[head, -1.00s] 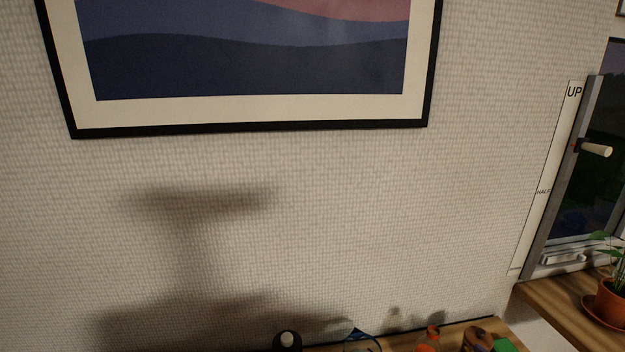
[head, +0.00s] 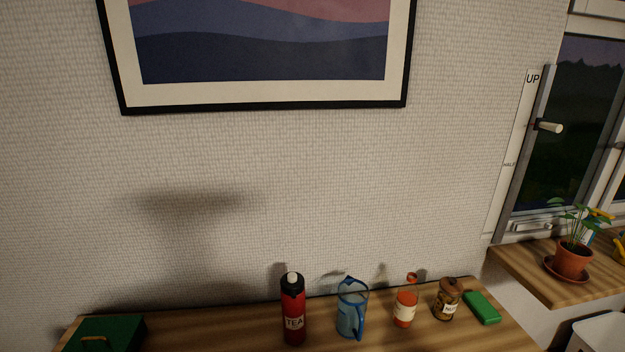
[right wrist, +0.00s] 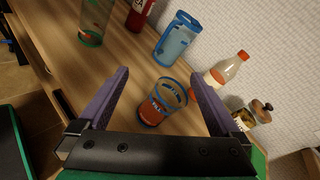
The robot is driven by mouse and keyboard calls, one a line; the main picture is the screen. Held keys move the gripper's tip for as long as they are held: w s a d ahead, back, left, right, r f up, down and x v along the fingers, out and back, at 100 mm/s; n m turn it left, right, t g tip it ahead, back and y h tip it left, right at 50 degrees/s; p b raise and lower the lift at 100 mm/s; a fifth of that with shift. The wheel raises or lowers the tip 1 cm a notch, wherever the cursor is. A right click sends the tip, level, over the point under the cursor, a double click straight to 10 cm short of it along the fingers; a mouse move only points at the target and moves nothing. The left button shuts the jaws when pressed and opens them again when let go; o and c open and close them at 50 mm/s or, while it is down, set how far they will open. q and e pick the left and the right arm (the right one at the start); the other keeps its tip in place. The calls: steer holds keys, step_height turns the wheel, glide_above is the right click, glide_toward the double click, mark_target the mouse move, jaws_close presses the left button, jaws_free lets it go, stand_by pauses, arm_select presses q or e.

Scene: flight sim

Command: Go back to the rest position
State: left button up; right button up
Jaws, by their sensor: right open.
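My right gripper (right wrist: 158,76) shows in the right wrist view with its two purple fingers spread apart and nothing clamped between them. A blue-rimmed glass with orange liquid (right wrist: 150,112) appears in the gap between the fingers, standing on the wooden surface; how far it is from the fingers I cannot tell. Neither gripper shows in the head view, and my left gripper is out of sight.
On the wooden counter (head: 215,325) stand a red tea flask (head: 293,312), a blue pitcher (head: 352,312), an orange bottle (head: 406,304), a lidded jar (head: 447,301) and a green block (head: 482,307). A green box (head: 108,334) sits left. A potted plant (head: 572,260) stands by the window.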

steer(key=s+a+f+n+g, duration=0.1)
steer(key=n, duration=0.1)
steer(key=s+a+f+n+g, duration=0.1)
steer(key=s+a+f+n, duration=0.1)
steer(key=n, duration=0.1)
steer(key=s+a+f+n+g, duration=0.1)
steer(key=f+n+g, duration=0.1)
steer(key=n, duration=0.1)
steer(key=shift+s+a+h, duration=0.3)
steer(key=shift+s+h, duration=0.05)
steer(key=shift+h, duration=0.05)
steer(key=s+d+n+g+h, duration=0.3)
steer(key=s+n+h, duration=0.5)
steer(key=n, duration=0.9)
step_height(320, 180, down, 26)
steer(key=a+f+g+h+b, duration=0.1)
steer(key=g+b, duration=0.1)
steer(key=b, duration=0.3)
arm_select(q)
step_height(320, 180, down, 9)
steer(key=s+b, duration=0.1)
steer(key=b, duration=0.3)
arm_select(e)
steer(key=s+d+f+g, duration=0.1)
steer(key=s+d+f, duration=0.2)
steer(key=s+f, duration=1.4)
step_height(320, 180, down, 2)
steer(key=shift+s+f, duration=0.15)
steer(key=shift+s, duration=0.25)
